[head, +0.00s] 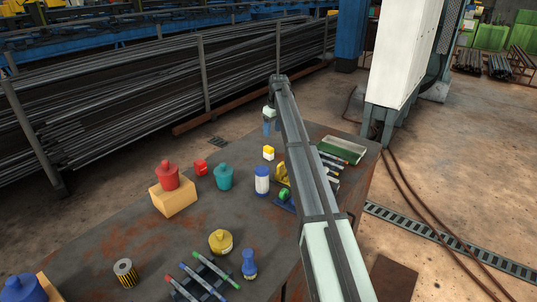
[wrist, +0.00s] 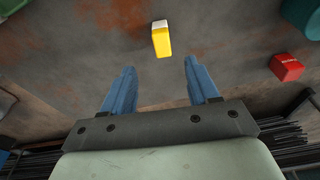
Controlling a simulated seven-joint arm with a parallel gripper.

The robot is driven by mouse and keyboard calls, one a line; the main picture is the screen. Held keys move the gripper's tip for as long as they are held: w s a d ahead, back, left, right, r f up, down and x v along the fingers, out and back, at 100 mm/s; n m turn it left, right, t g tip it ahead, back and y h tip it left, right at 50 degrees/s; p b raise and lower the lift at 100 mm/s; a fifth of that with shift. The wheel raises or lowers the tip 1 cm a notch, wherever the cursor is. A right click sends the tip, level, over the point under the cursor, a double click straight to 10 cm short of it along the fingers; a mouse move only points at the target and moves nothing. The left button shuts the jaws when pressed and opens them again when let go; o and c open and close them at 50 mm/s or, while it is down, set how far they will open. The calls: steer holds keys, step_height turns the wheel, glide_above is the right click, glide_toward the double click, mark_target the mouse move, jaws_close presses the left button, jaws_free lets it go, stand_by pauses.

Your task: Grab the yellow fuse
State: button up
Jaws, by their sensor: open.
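The yellow fuse (head: 268,153) is a small yellow block with a white end, standing on the table toward its far side in the head view. In the wrist view the yellow fuse (wrist: 161,40) lies beyond my fingertips, roughly centred between them and apart from both. My gripper (wrist: 160,80) is open and empty, with its two blue fingers spread. In the head view my gripper (head: 268,127) hangs above the table just beyond the fuse, with the fingers pointing down.
A red block (head: 201,168), a teal pot (head: 223,177) and a white-and-blue bottle (head: 262,180) stand near the fuse. A red pot (head: 167,175) sits on an orange box (head: 173,198). A green tray (head: 342,150) is at the right. Table around the fuse is bare.

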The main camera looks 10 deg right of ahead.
mark_target(269, 148)
steer(key=f, duration=0.4)
steer(key=w+a+f, duration=0.1)
steer(key=f, duration=0.7)
steer(key=shift+w+a, duration=0.25)
steer(key=c, duration=1.1)
